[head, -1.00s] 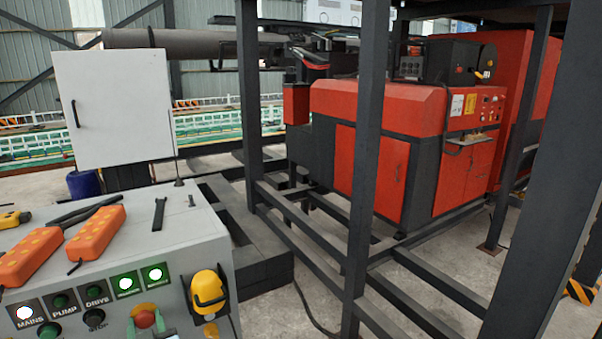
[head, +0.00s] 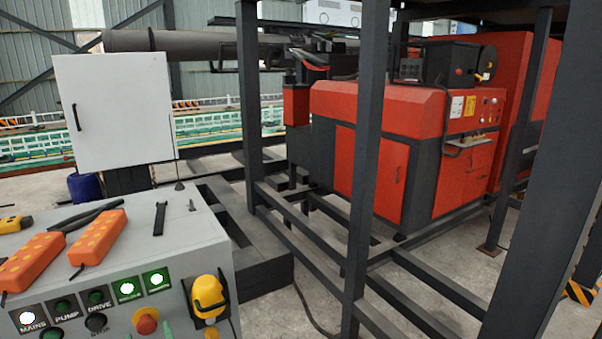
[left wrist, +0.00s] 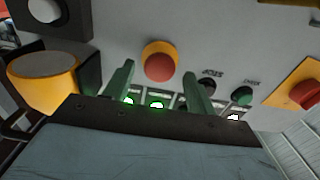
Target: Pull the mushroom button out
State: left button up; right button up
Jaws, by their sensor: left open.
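The red mushroom button (head: 147,322) with its yellow collar is on the sloping front of the grey control console (head: 185,235), low in the head view. In the left wrist view the mushroom button (left wrist: 160,66) faces me, just beyond the fingertips. My left gripper (left wrist: 158,72) is open, with one green finger on each side of the button in that view; I cannot tell whether they touch it. In the head view only small green parts of this gripper (head: 149,331) show at the bottom edge. My right gripper is not in view.
Labelled buttons and lit green lamps (head: 128,288) line the panel beside the mushroom button. A yellow padlock-like piece (head: 208,293) protrudes to its right. Orange pendants (head: 98,237) lie on the console top. Dark steel posts (head: 365,170) stand to the right.

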pick_arm(q)
jog(key=p+v, duration=0.1)
jog(key=v, duration=0.4)
jog(key=shift+s+d+p, duration=0.2)
jog(key=shift+s+p, duration=0.15)
